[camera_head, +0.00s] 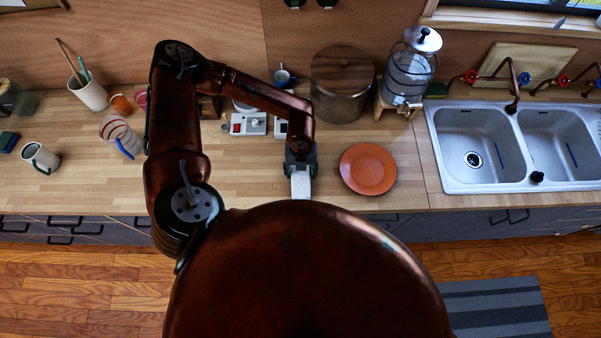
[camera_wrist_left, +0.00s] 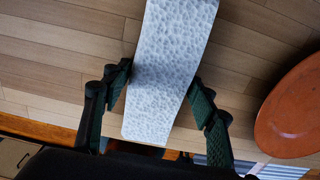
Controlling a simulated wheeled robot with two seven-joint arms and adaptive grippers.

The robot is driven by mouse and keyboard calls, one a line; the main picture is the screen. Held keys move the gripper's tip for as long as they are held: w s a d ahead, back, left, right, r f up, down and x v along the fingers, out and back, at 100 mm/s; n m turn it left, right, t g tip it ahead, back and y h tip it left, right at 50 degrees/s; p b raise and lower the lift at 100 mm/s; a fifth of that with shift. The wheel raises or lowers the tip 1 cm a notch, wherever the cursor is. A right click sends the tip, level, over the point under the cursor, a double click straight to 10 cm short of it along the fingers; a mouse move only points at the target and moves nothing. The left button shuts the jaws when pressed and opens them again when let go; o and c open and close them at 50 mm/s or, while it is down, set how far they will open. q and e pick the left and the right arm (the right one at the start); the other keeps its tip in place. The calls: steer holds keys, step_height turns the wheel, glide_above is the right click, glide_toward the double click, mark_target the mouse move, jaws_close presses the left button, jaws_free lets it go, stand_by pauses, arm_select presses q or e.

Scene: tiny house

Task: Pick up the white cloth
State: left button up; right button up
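The white cloth (camera_wrist_left: 165,75) is a flat, pale, mottled strip on the wooden counter. In the left wrist view it runs from the top edge down between the fingers of my left gripper (camera_wrist_left: 162,75). One finger is at each long side of it, set about the cloth's width apart. I cannot tell whether the fingertips touch its edges. In the head view my left gripper (camera_head: 300,164) points down over the counter's front part, and the cloth (camera_head: 301,186) shows just in front of it, partly hidden. My right gripper is not in view.
An orange-brown plate (camera_head: 368,169) lies close to the right of the cloth; it also shows in the left wrist view (camera_wrist_left: 292,112). A pot (camera_head: 342,85), a glass dispenser (camera_head: 408,72) and switch boxes (camera_head: 248,124) stand behind. A double sink (camera_head: 490,150) is at right.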

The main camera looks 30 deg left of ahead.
arm_select(q)
steer(key=c, duration=0.7)
steer(key=shift+r, duration=0.1)
steer(key=shift+w+r, duration=0.1)
steer(key=shift+r, duration=0.45)
steer(key=s+d+r, duration=0.1)
steer(key=r, duration=0.1)
steer(key=s+d+r+b, duration=0.1)
steer(key=r, duration=0.2)
steer(key=s+d+r+b, duration=0.1)
steer(key=d+r, duration=0.1)
steer(key=shift+s+r, duration=0.3)
steer(key=shift+r, duration=0.05)
steer(key=s+d+r, duration=0.1)
steer(key=s+d, duration=0.1)
steer(key=s+d+r+b, duration=0.1)
steer(key=s+d, duration=0.1)
steer(key=s+d+r+b, duration=0.1)
steer(key=s+d+r, duration=0.1)
steer(key=shift+d, duration=0.15)
steer(key=o, duration=0.6)
steer(key=c, duration=0.5)
